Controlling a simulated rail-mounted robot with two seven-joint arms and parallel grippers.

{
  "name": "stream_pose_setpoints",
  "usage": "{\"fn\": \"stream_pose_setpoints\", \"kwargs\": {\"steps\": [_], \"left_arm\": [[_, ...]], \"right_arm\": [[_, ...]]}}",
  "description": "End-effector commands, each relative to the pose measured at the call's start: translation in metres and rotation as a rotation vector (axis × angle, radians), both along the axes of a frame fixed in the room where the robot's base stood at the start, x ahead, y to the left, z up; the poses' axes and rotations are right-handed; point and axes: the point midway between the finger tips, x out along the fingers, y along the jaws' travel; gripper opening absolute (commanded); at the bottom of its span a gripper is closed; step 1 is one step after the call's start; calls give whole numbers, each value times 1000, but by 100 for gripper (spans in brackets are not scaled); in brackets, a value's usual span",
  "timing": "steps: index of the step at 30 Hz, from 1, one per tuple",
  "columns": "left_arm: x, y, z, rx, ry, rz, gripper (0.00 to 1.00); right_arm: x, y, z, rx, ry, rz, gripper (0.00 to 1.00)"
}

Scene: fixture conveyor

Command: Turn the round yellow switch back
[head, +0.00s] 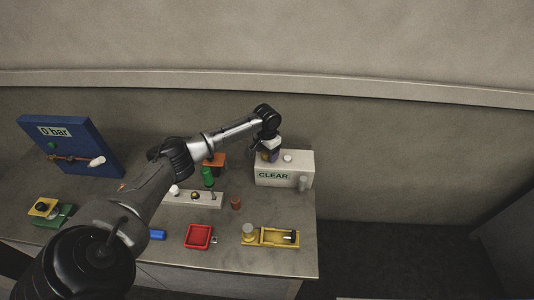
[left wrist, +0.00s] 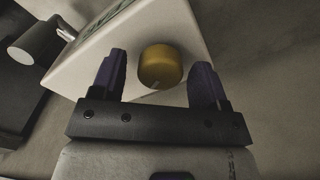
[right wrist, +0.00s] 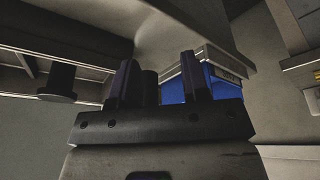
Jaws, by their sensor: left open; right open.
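The round yellow switch (left wrist: 160,66) is a short knob with a small pale mark near its lower edge. It sits on the top of the white box (head: 296,175) marked CLEAR. My left gripper (head: 267,153) is over the left end of this box. In the left wrist view its two dark purple fingers (left wrist: 160,78) stand open, one on each side of the switch, with gaps showing. In the head view the gripper mostly hides the switch. My right gripper (right wrist: 157,75) is open, away from the box and out of the head view.
A white knob (head: 287,157) and a grey cylinder (head: 303,183) are on or beside the white box. A blue panel (head: 85,147) reading 0 bar stands at the left. A red tray (head: 198,236) and a yellow fixture (head: 271,237) lie nearer the bench's front edge.

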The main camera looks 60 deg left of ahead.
Motion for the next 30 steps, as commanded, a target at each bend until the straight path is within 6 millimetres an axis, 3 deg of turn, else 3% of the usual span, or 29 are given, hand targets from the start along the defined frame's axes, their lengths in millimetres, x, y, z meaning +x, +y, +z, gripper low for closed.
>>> {"fn": "stream_pose_setpoints", "kwargs": {"steps": [13,27,30], "left_arm": [[0,0,-7,0,-1,-1,68],[0,0,-6,0,-1,-1,24],[0,0,-6,0,-1,0,19]], "right_arm": [[0,-2,-1,-7,0,5,43],[0,-3,-1,-9,0,6,43],[0,-2,-1,-8,0,5,43]]}}
